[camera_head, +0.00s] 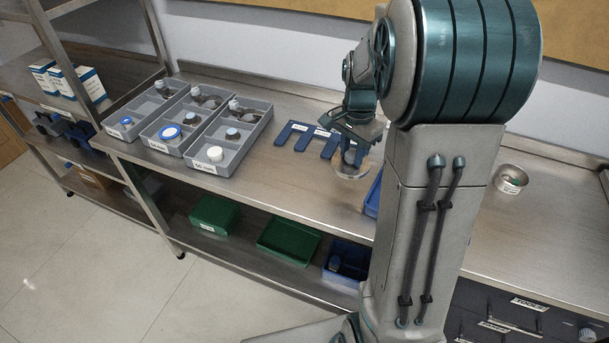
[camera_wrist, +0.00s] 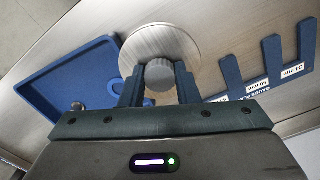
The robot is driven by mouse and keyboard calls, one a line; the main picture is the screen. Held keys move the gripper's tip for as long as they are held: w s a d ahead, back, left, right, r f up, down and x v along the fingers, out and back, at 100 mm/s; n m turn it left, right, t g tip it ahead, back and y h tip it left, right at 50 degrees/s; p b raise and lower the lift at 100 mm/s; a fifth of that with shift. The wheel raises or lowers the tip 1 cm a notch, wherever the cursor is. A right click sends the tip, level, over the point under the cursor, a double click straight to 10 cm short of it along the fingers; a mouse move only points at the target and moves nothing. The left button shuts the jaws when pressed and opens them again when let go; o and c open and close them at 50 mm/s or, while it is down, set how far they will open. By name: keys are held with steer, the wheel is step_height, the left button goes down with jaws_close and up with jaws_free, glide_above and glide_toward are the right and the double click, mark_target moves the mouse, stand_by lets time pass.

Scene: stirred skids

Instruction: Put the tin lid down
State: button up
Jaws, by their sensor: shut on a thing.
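The tin lid is a pale round metal disc with a grey ribbed knob; it shows in the wrist view (camera_wrist: 158,40) beyond my fingertips. My gripper (camera_wrist: 159,82) is shut on the lid's knob, one finger on each side. In the head view the lid (camera_head: 352,172) shows below my gripper (camera_head: 351,156), over the steel bench, partly hidden by the gripper. I cannot tell whether the lid touches the bench. An open round tin (camera_head: 511,180) with something green inside stands on the bench to the right of my arm.
A blue tray (camera_wrist: 62,62) lies to one side of the lid, with a small round metal piece in it. A blue slotted gauge plate (camera_head: 303,136) lies left of my gripper. Grey divided bins (camera_head: 232,150) stand further left. Bare bench (camera_head: 268,172) lies between bins and lid.

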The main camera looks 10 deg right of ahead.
steer(key=p, duration=0.2)
glide_above(308, 188)
step_height(308, 188, down, 6)
steer(key=shift+s+f, duration=0.1)
steer(key=shift+f, duration=2.05)
steer(key=shift+f, duration=0.1)
steer(key=o, duration=1)
steer(key=shift+c, duration=0.2)
